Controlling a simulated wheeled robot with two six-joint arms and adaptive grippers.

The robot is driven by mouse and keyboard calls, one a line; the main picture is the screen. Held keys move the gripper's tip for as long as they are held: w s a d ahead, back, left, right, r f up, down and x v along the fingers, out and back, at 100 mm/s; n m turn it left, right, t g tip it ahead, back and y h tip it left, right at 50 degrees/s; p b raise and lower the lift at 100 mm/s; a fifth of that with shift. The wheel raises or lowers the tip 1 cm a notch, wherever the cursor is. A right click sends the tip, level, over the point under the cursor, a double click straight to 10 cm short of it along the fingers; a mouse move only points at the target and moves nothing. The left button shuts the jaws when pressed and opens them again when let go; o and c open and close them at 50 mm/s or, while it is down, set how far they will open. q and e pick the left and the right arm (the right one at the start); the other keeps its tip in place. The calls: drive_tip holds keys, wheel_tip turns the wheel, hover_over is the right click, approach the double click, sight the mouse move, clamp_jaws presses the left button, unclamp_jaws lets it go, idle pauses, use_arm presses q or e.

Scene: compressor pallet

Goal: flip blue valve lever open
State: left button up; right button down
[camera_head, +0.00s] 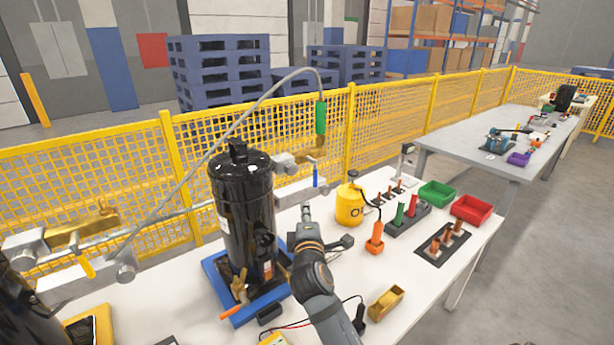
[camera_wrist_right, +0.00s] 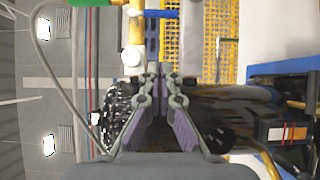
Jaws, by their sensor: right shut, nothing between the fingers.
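The blue valve lever (camera_head: 315,175) points upright on a grey valve block (camera_head: 292,192) just right of the black compressor (camera_head: 243,205). In the right wrist view the lever (camera_wrist_right: 160,14) lies near the top edge, beyond the fingertips. My right gripper (camera_head: 306,210) is below the lever in the head view, apart from it. In the wrist view its fingers (camera_wrist_right: 153,72) are together and empty. My left gripper is not in view.
A green-handled hose fitting (camera_head: 320,118) rises above the valve, its grey hose arching left. A yellow canister (camera_head: 350,204) stands close on the right. Brass valves (camera_head: 85,238) are at the left. Yellow mesh fencing (camera_head: 400,125) runs behind the white table (camera_head: 410,285).

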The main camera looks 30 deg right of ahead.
drive_tip(key=s+d+p+x, duration=0.1)
drive_tip(key=d+p+x, duration=0.1)
drive_tip(key=x, duration=1.1)
drive_tip(key=shift+d+p, duration=0.25)
drive_tip(key=shift+p, duration=0.15)
drive_tip(key=shift+a+f, duration=0.1)
drive_tip(key=shift+f, duration=0.05)
drive_tip(key=shift+s+f, duration=0.1)
drive_tip(key=shift+d+f+n+b, duration=0.1)
drive_tip(key=shift+d+n+b, duration=0.2)
drive_tip(key=shift+b, duration=0.45)
